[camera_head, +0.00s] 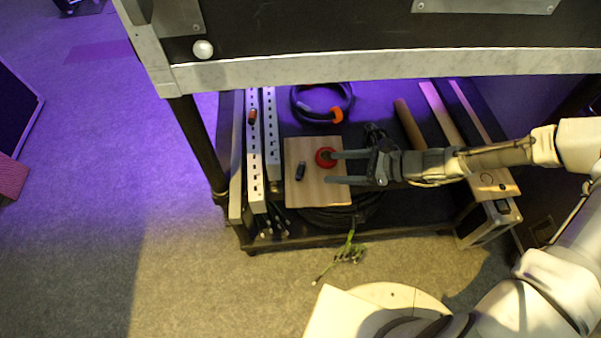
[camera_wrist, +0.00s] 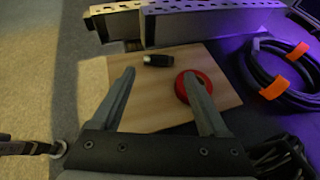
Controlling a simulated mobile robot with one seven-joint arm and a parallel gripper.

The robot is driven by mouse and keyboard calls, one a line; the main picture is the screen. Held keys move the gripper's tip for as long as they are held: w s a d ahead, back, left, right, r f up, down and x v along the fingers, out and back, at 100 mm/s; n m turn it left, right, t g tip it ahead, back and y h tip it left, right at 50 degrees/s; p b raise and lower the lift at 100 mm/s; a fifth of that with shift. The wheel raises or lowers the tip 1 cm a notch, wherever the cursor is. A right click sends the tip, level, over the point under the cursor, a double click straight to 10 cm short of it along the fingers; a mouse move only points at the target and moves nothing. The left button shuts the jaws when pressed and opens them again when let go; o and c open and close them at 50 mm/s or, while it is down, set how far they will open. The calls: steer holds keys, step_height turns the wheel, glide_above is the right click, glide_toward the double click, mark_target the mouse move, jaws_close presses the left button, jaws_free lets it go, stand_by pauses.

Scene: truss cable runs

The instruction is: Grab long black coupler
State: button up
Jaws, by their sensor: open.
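A small black coupler (camera_head: 300,171) lies on a light wooden board (camera_head: 303,196) on the low shelf. In the wrist view the coupler (camera_wrist: 158,60) shows near the far edge of the board (camera_wrist: 150,110), with a pale end at its left. A red round object (camera_head: 324,155), perhaps a tape roll, sits on the board to its right. My gripper (camera_head: 334,168) is open and empty, its fingers pointing toward the coupler from the right. In the wrist view the gripper (camera_wrist: 160,82) has its right finger overlapping the red object (camera_wrist: 184,86); I cannot tell whether they touch.
Metal power strips (camera_head: 254,150) stand left of the board. A coiled black cable with an orange tie (camera_head: 336,114) lies behind it. The table edge (camera_head: 370,65) hangs above the shelf. Green-tipped cables (camera_head: 345,252) hang at the front.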

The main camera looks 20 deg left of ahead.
mark_target(302, 169)
steer(key=b+x, duration=0.1)
steer(key=x, duration=0.3)
steer(key=shift+a+f, duration=0.15)
steer(key=shift+a, duration=0.05)
steer(key=b+x, duration=0.2)
steer(key=x, duration=0.3)
steer(key=shift+s+f+b, duration=0.1)
steer(key=shift+f+b, duration=0.1)
steer(key=shift+b, duration=0.1)
steer(key=shift+r, duration=0.1)
steer(key=c, duration=1)
